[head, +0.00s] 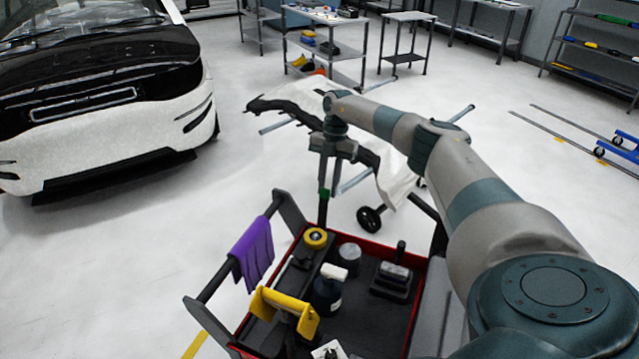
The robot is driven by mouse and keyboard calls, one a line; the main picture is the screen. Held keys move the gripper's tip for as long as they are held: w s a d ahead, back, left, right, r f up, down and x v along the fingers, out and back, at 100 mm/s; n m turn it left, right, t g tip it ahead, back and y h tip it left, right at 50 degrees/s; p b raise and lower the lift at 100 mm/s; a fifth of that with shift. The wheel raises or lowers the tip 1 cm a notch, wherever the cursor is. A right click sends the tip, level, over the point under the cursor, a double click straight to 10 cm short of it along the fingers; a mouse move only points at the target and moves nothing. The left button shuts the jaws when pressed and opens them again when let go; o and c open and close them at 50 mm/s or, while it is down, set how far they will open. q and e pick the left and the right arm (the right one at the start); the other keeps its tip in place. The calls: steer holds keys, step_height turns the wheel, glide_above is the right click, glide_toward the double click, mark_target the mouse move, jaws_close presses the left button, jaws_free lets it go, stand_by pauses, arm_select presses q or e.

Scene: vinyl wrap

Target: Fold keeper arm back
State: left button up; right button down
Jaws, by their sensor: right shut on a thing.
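My right gripper (324,180) reaches in from the right and points down in front of a wheeled stand. Its fingers are shut on a slim dark piece with a green band (323,194), which I take to be the keeper arm. Most of the piece is hidden by the fingers, so its angle is hard to tell. A long black curved trim part (287,108) lies across the stand, partly hidden behind my right wrist. White sheet (395,178) shows behind and below it. My left gripper is not in view.
A white car (120,140) is at left. Open floor lies between car and stand.

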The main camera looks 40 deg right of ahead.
steer(key=c, duration=2.2)
jaws_free()
steer(key=shift+w+d+f, duration=0.15)
steer(key=shift+d+f, duration=0.1)
steer(key=shift+f, duration=0.25)
steer(key=o, duration=0.5)
steer(key=shift+d+f, duration=0.1)
steer(key=shift+o, duration=1.3)
steer(key=s+a+b+v, duration=0.1)
steer(key=b+v, duration=0.3)
steer(key=v, duration=1.4)
steer(key=shift+r+b, duration=0.25)
steer(key=shift+b, duration=0.1)
